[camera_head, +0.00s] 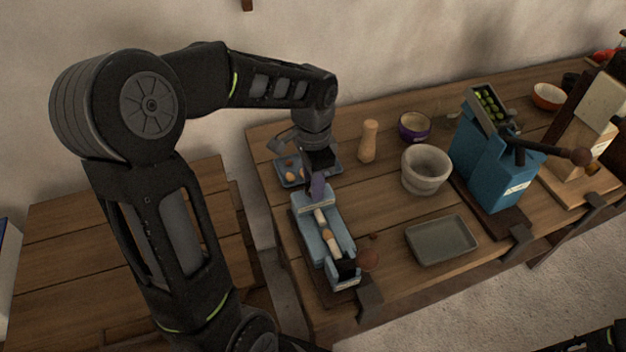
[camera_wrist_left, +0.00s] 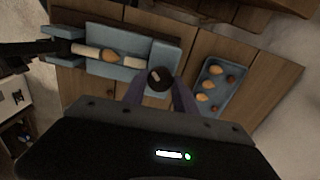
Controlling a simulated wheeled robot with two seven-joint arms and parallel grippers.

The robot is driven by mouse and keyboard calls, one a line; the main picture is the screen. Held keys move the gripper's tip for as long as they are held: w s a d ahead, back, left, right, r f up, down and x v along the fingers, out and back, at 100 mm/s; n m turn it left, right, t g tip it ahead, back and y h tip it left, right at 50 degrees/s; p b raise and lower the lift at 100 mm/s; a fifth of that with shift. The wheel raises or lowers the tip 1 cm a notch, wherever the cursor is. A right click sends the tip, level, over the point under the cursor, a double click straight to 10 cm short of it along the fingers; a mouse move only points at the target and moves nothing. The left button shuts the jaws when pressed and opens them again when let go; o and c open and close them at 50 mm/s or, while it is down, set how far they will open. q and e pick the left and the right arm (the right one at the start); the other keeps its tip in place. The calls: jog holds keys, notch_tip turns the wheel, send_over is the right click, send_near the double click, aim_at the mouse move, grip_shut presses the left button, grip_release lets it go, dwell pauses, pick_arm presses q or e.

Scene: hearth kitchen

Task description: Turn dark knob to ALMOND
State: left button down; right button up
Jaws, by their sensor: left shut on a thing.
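A light-blue nut-cracker-like device (camera_head: 309,240) is clamped at the left end of the wooden bench. A dark round knob (camera_wrist_left: 160,80) with a small pale mark on top is at the device's end nearest the tray. My left gripper (camera_head: 317,188) points down over that end, its fingers shut on the knob from both sides; it also shows in the left wrist view (camera_wrist_left: 160,92). In the head view the gripper hides the knob. Pale rods with an orange-tan nut (camera_wrist_left: 110,56) between them lie in the device's trough. I can read no label such as ALMOND. My right gripper is not in view.
A blue tray (camera_wrist_left: 211,113) with several nuts lies close beside the gripper. A wooden pepper-mill-like piece (camera_head: 368,141), a purple bowl (camera_head: 414,127), a stone mortar (camera_head: 425,170), a grey tray (camera_head: 441,240) and a blue press (camera_head: 485,165) stand to the right.

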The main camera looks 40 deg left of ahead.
pick_arm(q)
jog(key=shift+m, duration=0.3)
jog(key=c, duration=1)
grip_release()
jog(key=shift+o, duration=0.2)
jog(key=shift+r, duration=0.1)
notch_tip(320, 180, up, 8)
jog(key=shift+f, duration=0.2)
